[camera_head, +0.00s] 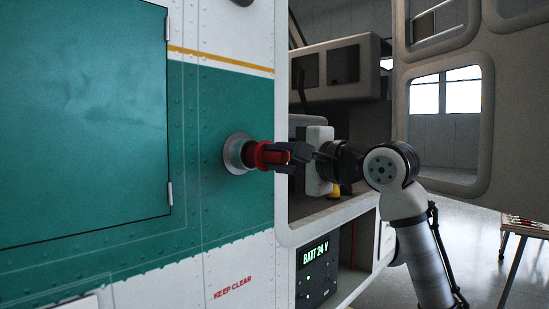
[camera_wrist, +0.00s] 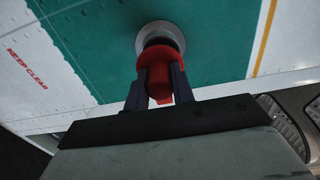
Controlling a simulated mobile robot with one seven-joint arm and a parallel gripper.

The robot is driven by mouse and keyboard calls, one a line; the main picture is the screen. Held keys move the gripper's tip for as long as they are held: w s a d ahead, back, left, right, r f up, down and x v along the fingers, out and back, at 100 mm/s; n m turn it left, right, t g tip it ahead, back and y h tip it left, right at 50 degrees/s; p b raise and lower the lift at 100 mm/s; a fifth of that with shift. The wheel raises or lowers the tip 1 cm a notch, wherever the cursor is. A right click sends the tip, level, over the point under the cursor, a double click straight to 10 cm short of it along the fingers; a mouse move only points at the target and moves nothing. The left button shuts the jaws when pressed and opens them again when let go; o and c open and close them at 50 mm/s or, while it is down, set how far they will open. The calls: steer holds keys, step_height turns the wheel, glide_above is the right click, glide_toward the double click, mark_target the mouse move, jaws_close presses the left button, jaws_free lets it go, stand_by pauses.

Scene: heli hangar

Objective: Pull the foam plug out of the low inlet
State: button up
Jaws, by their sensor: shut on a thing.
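The red foam plug (camera_head: 262,155) sits at the mouth of the round grey inlet (camera_head: 235,153) on the green side panel of the helicopter. Its red flange and a darker part behind it show between the inlet rim and my gripper. My gripper (camera_head: 290,153) comes from the right and is shut on the plug's red grip. In the wrist view the two dark fingers (camera_wrist: 160,88) stand on either side of the red plug (camera_wrist: 159,70), just below the inlet ring (camera_wrist: 159,36). How deep the plug's rear part sits inside the inlet is hidden.
A hatch panel (camera_head: 80,120) fills the left of the hull. An open door (camera_head: 440,120) stands at right behind my arm. A dark battery unit (camera_head: 313,268) reading "BATT 24 V" sits low in the opening. A table (camera_head: 524,228) stands at far right.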

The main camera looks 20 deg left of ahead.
steer(key=shift+v, duration=2.65)
